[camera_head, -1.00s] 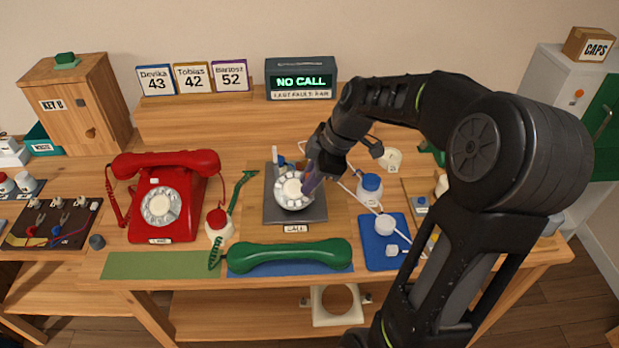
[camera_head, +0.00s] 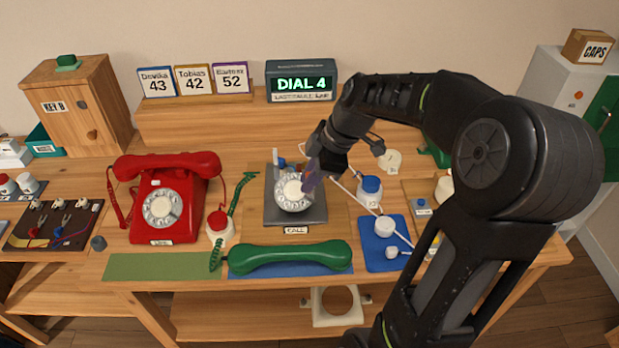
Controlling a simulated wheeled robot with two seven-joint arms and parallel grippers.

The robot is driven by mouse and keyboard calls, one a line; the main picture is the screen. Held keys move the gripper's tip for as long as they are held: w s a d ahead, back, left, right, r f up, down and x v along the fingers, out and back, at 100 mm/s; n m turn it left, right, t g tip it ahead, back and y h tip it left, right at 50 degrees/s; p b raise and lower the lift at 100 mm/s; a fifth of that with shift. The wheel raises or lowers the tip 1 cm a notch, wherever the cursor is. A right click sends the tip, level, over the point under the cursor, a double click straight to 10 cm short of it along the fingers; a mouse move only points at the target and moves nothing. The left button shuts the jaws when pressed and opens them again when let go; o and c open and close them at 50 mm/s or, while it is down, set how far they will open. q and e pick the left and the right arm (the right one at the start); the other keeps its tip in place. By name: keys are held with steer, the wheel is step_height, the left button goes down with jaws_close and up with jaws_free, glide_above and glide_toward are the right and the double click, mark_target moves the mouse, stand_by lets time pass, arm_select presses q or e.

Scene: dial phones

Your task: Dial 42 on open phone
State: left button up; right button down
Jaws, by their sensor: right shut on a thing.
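The open phone is a dark grey base (camera_head: 283,217) with a white rotary dial (camera_head: 292,193), behind a "CALL" label. Its green handset (camera_head: 290,257) lies off it on a blue mat in front. My right gripper (camera_head: 312,176) is at the right edge of the dial, closed on a small purplish piece whose shape is mostly hidden. I cannot tell exactly how it touches the dial. The display box (camera_head: 301,82) at the back reads "DIAL 4". The card marked Tobias 42 (camera_head: 193,81) stands among the name cards. My left gripper is out of view.
A red phone (camera_head: 165,205) with its handset on stands to the left. A blue-capped jar (camera_head: 370,190) and a blue mat (camera_head: 376,259) with white pieces lie to the right. A green mat (camera_head: 160,267) at the front left is bare.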

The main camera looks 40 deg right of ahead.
steer(key=shift+w+d+r+p, duration=0.15)
steer(key=shift+w+r+p, duration=0.2)
steer(key=shift+w, duration=0.3)
steer(key=shift+w+d+r+p, duration=0.15)
steer(key=shift+w+r+p, duration=0.15)
steer(key=shift+w, duration=0.35)
steer(key=shift+w+d+r+p, duration=0.15)
steer(key=shift+w+r+p, duration=0.2)
steer(key=shift+w, duration=0.3)
steer(key=shift+w+d+f+b, duration=0.1)
steer(key=shift+f+b, duration=0.45)
steer(key=shift+b, duration=0.15)
steer(key=shift+w, duration=0.1)
steer(key=shift+w+d+f+b, duration=0.15)
steer(key=shift+f+b, duration=0.3)
steer(key=shift+b, duration=0.3)
steer(key=shift+f, duration=0.1)
